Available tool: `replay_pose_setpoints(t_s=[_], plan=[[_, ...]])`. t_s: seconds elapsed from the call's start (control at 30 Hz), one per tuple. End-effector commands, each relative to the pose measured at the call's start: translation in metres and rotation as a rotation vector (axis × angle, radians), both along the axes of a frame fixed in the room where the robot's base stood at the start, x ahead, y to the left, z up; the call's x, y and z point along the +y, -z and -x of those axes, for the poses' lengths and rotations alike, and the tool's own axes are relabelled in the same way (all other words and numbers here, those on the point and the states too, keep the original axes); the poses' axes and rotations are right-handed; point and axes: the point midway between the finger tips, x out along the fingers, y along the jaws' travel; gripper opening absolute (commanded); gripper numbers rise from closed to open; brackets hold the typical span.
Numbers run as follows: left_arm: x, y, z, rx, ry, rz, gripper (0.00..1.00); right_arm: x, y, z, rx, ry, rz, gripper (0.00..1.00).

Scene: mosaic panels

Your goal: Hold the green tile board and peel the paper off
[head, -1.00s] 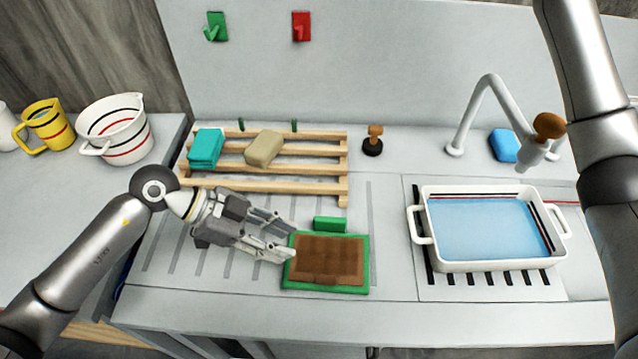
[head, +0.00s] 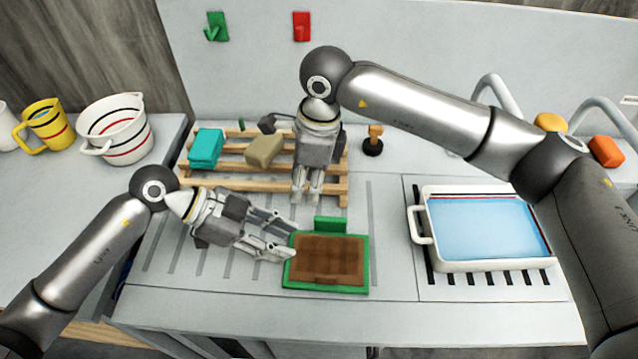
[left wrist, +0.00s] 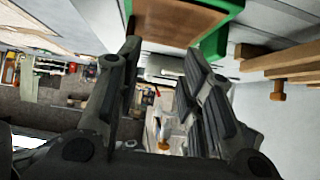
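The green tile board (head: 366,262) lies on the counter, with brown paper (head: 328,258) covering most of its top. A green block (head: 331,224) stands at its back edge. My left gripper (head: 288,239) is open at the board's left edge, with no visible grip on it. In the left wrist view my left fingers (left wrist: 160,62) are spread apart, with the board's green rim (left wrist: 214,40) and brown paper (left wrist: 175,18) beyond them. My right gripper (head: 306,198) points down above the rack, behind the board. Its fingers look close together, holding nothing visible; their opening is unclear.
A wooden rack (head: 196,181) behind the board holds a teal sponge (head: 205,147) and a beige block (head: 264,150). A white-rimmed basin of water (head: 490,264) stands to the right. A brown-handled stamp (head: 374,139) stands behind. The counter in front of the board is clear.

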Motion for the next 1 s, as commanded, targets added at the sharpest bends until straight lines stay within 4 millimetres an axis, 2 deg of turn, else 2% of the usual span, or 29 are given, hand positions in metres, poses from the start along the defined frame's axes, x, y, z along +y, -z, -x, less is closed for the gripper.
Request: replay_pose_setpoints(t_s=[0.13,0.33,0.8,1.0], plan=[[0.0,0.0,0.0,0.0,0.0,0.0,0.36,-0.019,0.003,0.007,-0.004,0.057,0.124,0.39],[0.0,0.0,0.0,0.0,0.0,0.0,0.36,-0.026,0.016,0.009,-0.003,0.081,0.165,0.39],[0.0,0.0,0.0,0.0,0.0,0.0,0.36,-0.026,0.094,0.009,-0.002,0.081,0.162,0.39],[0.0,0.0,0.0,0.0,0.0,0.0,0.36,-0.025,0.11,0.008,-0.003,0.078,0.16,0.39]])
